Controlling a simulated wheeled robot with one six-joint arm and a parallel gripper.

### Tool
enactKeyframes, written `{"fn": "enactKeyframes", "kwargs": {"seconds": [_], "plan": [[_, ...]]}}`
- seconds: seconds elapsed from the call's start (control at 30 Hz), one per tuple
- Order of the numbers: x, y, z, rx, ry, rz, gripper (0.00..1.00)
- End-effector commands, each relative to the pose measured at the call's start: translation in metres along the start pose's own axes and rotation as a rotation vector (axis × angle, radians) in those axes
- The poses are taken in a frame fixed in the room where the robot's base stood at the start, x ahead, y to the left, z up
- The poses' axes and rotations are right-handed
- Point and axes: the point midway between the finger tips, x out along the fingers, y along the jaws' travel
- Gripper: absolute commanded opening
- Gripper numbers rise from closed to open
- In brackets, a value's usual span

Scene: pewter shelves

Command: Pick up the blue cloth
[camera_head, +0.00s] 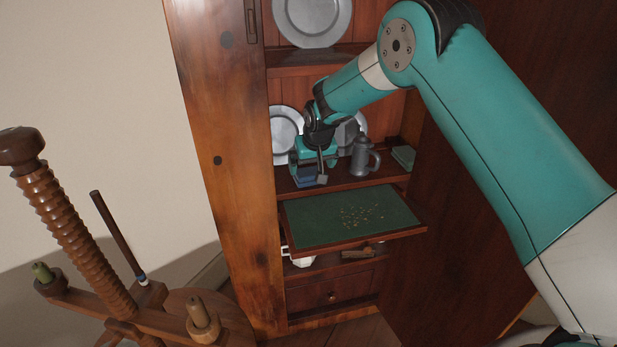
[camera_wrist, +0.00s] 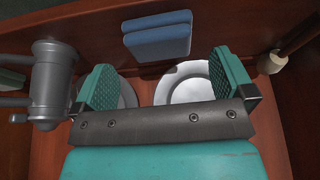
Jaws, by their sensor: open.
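The blue cloth (camera_wrist: 157,36) is a folded, flat block lying on the brown wooden shelf. In the wrist view it is at the top centre, just beyond the fingertips. In the head view it shows as a small blue patch (camera_head: 305,181) below my gripper, partly covered by it. My gripper (camera_wrist: 168,84) has two ribbed teal fingers spread apart with nothing between them but a view of the plate and shelf. The cloth is apart from both fingers in the wrist view. In the head view my gripper (camera_head: 314,163) reaches into the cabinet's middle shelf.
A pewter tankard (camera_head: 362,157) stands right of my gripper, also close in the wrist view (camera_wrist: 48,80). Pewter plates (camera_head: 286,130) lean behind. A green block (camera_head: 403,157) lies at the shelf's right end. A green-topped board (camera_head: 310,222) juts out below. A rod with a pale end (camera_wrist: 271,63) shows nearby.

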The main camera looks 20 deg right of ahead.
Motion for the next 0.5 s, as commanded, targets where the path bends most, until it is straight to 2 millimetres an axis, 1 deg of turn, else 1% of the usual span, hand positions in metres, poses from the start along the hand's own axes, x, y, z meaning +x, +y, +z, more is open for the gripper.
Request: {"fn": "enactKeyframes", "kwargs": {"seconds": [0.07, 0.3, 0.4, 0.5], "plan": [[0.006, 0.0, 0.0, 0.0, -0.001, 0.0, 1.0], [0.042, 0.001, 0.0, 0.0, -0.002, 0.0, 1.0], [0.051, 0.001, -0.001, -0.001, 0.0, 0.0, 1.0], [0.053, 0.001, -0.001, -0.001, 0.0, 0.0, 1.0]]}}
